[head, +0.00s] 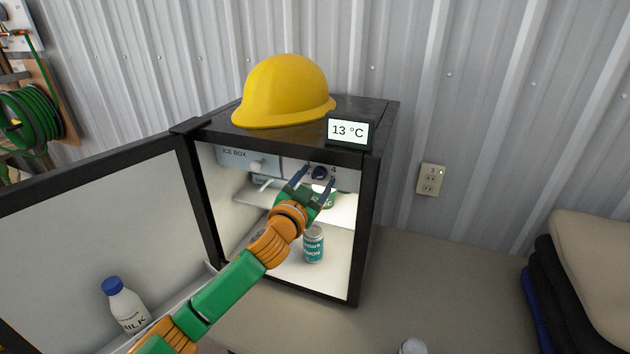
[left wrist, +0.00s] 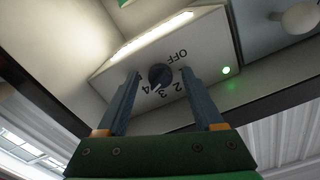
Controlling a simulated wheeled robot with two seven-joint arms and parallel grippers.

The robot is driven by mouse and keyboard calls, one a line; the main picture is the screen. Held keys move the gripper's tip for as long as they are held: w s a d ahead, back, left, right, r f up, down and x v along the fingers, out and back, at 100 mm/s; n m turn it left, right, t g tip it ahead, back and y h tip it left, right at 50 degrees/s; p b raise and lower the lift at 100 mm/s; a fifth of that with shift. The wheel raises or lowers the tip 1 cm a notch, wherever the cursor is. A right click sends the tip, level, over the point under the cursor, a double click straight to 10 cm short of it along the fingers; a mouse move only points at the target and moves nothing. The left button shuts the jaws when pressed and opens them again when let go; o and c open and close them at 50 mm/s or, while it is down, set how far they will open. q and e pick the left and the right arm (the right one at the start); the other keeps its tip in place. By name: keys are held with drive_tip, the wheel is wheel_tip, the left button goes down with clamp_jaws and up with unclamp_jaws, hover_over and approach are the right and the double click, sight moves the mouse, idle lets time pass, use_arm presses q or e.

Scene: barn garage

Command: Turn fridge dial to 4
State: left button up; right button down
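The fridge dial (head: 320,173) is a dark round knob on the panel at the top of the open fridge (head: 367,215). In the left wrist view the dial (left wrist: 160,75) shows OFF, 2, 3 and 4 printed around it. A pale mark by the knob's edge lies toward 3 and 4; its exact setting is unclear. My left gripper (head: 317,175) is open at the dial. In the left wrist view its fingers (left wrist: 161,76) stand on either side of the knob, with visible gaps. My right gripper is not in view.
The fridge door (head: 100,220) stands open at left, with a milk bottle (head: 125,305) in it. A can (head: 313,245) stands inside below my gripper. A yellow hard hat (head: 285,92) and a 13 °C display (head: 348,131) are on top.

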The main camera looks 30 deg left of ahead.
use_arm(q)
drive_tip(key=b+v, duration=0.2)
drive_tip(key=v, duration=0.5)
idle(0.3)
